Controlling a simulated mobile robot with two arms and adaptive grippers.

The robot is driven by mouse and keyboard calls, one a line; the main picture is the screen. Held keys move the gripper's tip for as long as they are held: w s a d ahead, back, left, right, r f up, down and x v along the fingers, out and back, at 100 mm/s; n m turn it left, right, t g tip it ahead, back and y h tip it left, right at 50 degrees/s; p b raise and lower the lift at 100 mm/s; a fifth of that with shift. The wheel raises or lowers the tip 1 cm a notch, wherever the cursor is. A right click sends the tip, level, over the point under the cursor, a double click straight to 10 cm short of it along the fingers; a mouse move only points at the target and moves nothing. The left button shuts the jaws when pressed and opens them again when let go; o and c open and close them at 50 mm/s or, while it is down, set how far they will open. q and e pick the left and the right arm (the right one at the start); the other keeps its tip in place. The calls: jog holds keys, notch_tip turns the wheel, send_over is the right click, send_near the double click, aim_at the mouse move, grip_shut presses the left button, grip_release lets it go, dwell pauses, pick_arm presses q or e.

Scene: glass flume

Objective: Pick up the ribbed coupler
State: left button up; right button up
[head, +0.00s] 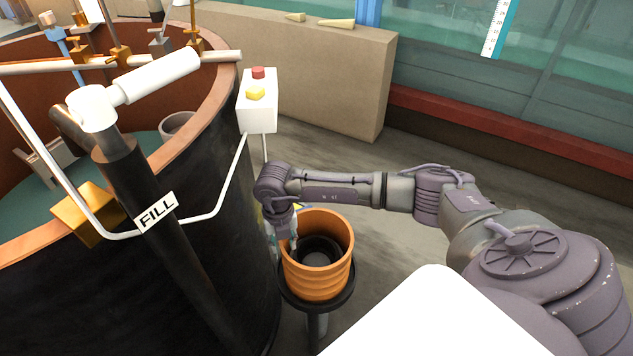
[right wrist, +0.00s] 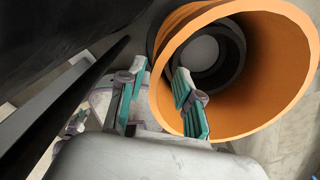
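The ribbed coupler (head: 322,286) is an orange ring-shaped piece with ribs on its outside. It stands upright, open end up, on a round black stand (head: 318,306); dark rings show inside it. My right gripper (head: 286,243) points down at the coupler's left rim. In the right wrist view, its green-padded fingers (right wrist: 160,103) are spread, one outside the coupler (right wrist: 268,88) and one over its opening, with the rim's wall between them. Whether either pad touches the wall cannot be told. My left gripper is not in view.
A large dark tank (head: 215,220) with an orange-brown rim stands close left of the coupler. A beige low wall (head: 325,85) stands behind. Floor is clear right of the stand.

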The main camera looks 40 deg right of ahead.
notch_tip(320, 180, down, 2)
jog(key=shift+f, duration=0.2)
grip_shut()
jog(key=shift+w+r, duration=0.1)
jog(key=shift+r, duration=0.05)
